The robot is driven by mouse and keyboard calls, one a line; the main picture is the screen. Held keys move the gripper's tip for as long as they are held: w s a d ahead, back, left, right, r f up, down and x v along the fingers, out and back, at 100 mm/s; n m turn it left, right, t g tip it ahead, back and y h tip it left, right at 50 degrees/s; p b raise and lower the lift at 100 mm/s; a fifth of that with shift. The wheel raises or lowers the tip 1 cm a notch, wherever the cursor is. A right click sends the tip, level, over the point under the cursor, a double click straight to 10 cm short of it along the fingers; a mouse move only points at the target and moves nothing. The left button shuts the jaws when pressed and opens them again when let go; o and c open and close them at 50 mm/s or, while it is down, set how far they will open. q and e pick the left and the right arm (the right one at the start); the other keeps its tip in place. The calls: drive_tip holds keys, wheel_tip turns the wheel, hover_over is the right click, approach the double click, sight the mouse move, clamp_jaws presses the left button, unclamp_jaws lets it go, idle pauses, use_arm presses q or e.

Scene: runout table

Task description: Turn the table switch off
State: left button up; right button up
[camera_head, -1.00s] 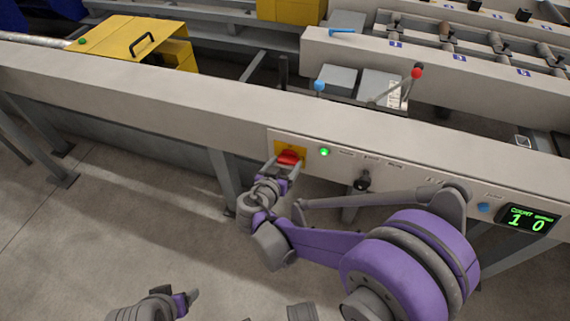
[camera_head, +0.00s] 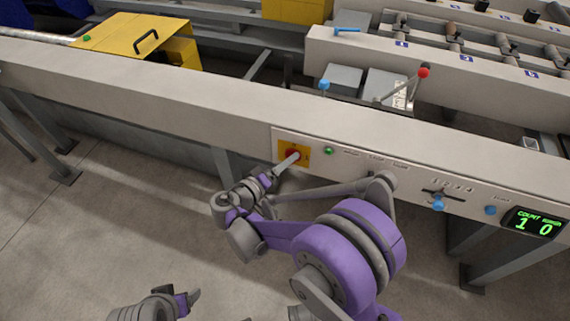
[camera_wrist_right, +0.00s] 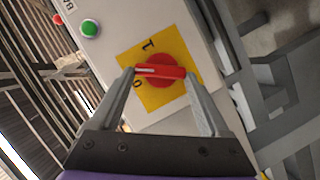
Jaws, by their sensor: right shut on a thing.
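The table switch (camera_wrist_right: 162,78) is a red rotary knob on a yellow plate marked 1 and 0. In the head view the switch plate (camera_head: 305,150) is on the front of the long beige table rail. My right gripper (camera_wrist_right: 161,73) is shut on the red handle, one finger at each end. The handle's white line points left in the wrist view, nearer the 0 than the 1. In the head view the right gripper (camera_head: 293,157) partly hides the knob. My left gripper (camera_head: 190,297) is low at the bottom left, away from the rail; its jaws are unclear.
A green lamp (camera_head: 328,151) beside the switch looks dim. Along the panel are a blue-tipped lever (camera_head: 438,203), a blue button (camera_head: 490,210) and a display (camera_head: 534,221) reading 1 0. Red and blue ball levers stand behind the rail. The floor in front is open.

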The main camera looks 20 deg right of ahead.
drive_tip(key=shift+w+a+f+n+t+h+b, duration=0.2)
drive_tip(key=shift+n+h+b, duration=0.4)
drive_tip(key=shift+n, duration=0.75)
drive_tip(key=shift+s+d+f+n+t+h+b, duration=0.1)
drive_tip(key=shift+f+n+h+b, duration=0.15)
drive_tip(key=shift+n+h+b, duration=0.75)
drive_tip(key=shift+n+y+p, duration=0.3)
drive_tip(key=shift+n+p, duration=0.15)
drive_tip(key=o, duration=1.2)
drive_tip(key=p+v, duration=0.1)
drive_tip(key=v, duration=1)
